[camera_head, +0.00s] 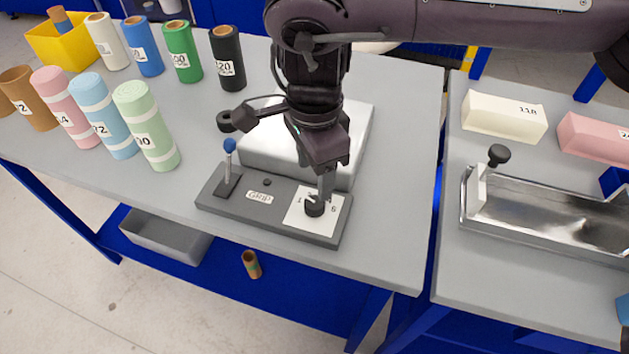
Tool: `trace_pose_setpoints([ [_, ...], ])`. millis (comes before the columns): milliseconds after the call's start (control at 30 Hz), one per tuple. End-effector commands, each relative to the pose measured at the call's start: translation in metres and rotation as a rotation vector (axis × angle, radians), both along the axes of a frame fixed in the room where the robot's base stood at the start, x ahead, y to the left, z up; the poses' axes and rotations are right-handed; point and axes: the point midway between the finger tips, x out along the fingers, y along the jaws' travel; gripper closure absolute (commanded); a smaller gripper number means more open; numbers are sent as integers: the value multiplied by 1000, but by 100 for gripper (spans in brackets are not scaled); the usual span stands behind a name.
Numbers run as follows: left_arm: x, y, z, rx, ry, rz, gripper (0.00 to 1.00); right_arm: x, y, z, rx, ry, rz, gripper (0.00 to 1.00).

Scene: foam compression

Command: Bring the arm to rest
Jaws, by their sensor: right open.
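My right arm reaches in from the upper right. My right gripper (322,192) points down over the white dial plate, directly at the black knob (315,208). Its jaws are open; the arm's wrist hides part of them, and I cannot tell whether a finger touches the knob. The knob sits on a dark grey control panel (265,214) with a blue-tipped lever (229,163) at its left end. A silver box (262,140) stands behind the panel, partly hidden by my arm. My left gripper is not in view.
Several labelled rolls, including a green one (146,127) and a black one (228,60), stand at the left. A yellow bin (62,45) is behind. On the right table are foam blocks (503,117) and a metal tray (545,225). A gap separates the tables.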

Motion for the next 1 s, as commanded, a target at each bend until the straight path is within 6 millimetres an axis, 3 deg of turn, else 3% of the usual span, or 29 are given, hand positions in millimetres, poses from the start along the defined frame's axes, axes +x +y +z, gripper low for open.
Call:
trace_pose_setpoints([
  [567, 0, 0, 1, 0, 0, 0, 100, 0, 0, 5, 0, 1, 0, 44],
  [1000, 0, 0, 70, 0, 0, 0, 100, 0, 0, 74, 0, 1, 0, 44],
])
